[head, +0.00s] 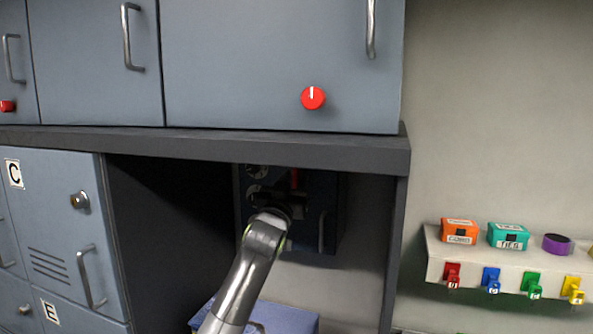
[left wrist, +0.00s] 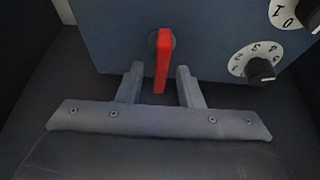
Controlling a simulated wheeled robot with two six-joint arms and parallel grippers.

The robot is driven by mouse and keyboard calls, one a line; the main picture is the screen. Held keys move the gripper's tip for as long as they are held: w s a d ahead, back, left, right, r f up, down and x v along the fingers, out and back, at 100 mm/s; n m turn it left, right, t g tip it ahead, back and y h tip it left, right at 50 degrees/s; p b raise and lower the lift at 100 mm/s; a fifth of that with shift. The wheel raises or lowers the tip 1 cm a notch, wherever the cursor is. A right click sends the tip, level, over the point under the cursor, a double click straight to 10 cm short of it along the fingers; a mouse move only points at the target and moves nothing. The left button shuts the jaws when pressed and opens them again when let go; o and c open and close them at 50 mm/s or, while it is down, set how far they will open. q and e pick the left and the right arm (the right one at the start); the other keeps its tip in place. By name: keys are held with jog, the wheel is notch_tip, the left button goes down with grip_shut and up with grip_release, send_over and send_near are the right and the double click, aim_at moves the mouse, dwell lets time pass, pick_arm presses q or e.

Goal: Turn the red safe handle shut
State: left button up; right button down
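The red safe handle (left wrist: 163,62) is a straight bar on the front of a dark blue safe (left wrist: 115,38). It stands vertical in the left wrist view, and its upper part shows in the head view (head: 295,179). My left gripper (left wrist: 160,85) is open, with one finger on each side of the handle and a visible gap to each. In the head view the left gripper (head: 284,200) reaches into the dark recess and hides part of the safe front. My right gripper is in neither view.
Two numbered dials, one at the side (left wrist: 254,63) and one in the corner (left wrist: 294,12), sit beside the handle. The recess has a side wall (head: 396,240) and a shelf edge (head: 270,150) above. A blue box (head: 290,317) lies below.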

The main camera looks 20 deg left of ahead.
pick_arm(q)
jog(key=shift+x, duration=0.95)
grip_shut()
